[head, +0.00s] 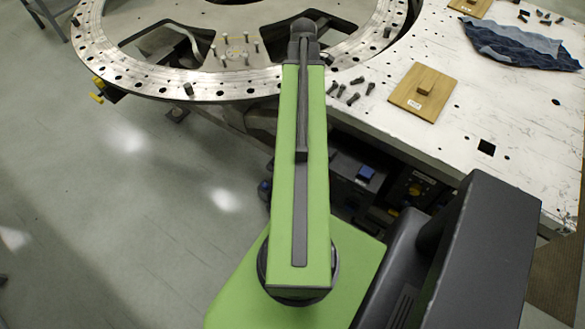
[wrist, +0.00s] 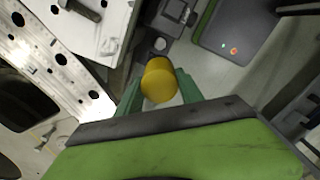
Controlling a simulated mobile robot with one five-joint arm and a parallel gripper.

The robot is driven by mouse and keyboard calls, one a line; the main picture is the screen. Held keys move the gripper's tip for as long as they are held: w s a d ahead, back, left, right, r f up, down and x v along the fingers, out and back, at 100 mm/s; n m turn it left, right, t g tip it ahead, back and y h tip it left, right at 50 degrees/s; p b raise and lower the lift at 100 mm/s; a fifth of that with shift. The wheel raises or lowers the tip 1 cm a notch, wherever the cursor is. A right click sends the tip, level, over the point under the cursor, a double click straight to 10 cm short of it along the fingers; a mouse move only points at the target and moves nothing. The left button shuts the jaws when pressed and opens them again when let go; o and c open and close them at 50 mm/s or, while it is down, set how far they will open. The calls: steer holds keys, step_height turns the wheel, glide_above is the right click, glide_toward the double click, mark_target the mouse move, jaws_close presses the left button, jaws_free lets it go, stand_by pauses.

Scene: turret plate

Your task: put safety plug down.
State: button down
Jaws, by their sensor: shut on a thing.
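The safety plug, a yellow cylinder (wrist: 159,80), sits between the two green fingers of my gripper (wrist: 158,88) in the wrist view. My gripper is shut on it. Its round yellow end faces the camera, and its far end is hidden. In the head view my arm reaches toward the ring, and neither my gripper nor the plug can be made out there.
A large metal ring (head: 235,92) with holes stands at the back left. A white worktop (head: 478,120) at the right holds a wooden board (head: 408,100), loose bolts (head: 352,95) and a blue cloth (head: 515,48). Open floor (head: 120,190) lies left.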

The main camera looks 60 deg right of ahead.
steer(key=shift+w+f, duration=0.15)
steer(key=shift+w, duration=0.05)
steer(key=f+m+b, duration=0.4)
steer(key=f+b, duration=1)
steer(key=f+m+b, duration=0.5)
steer(key=f+b, duration=1)
steer(key=f+m+b, duration=0.5)
steer(key=f+b, duration=0.9)
steer(key=b, duration=0.1)
steer(key=shift+w+a+f, duration=0.1)
steer(key=shift+w+f, duration=0.3)
steer(key=shift+r, duration=0.15)
steer(key=c, duration=0.7)
jaws_free()
steer(key=shift+c, duration=0.2)
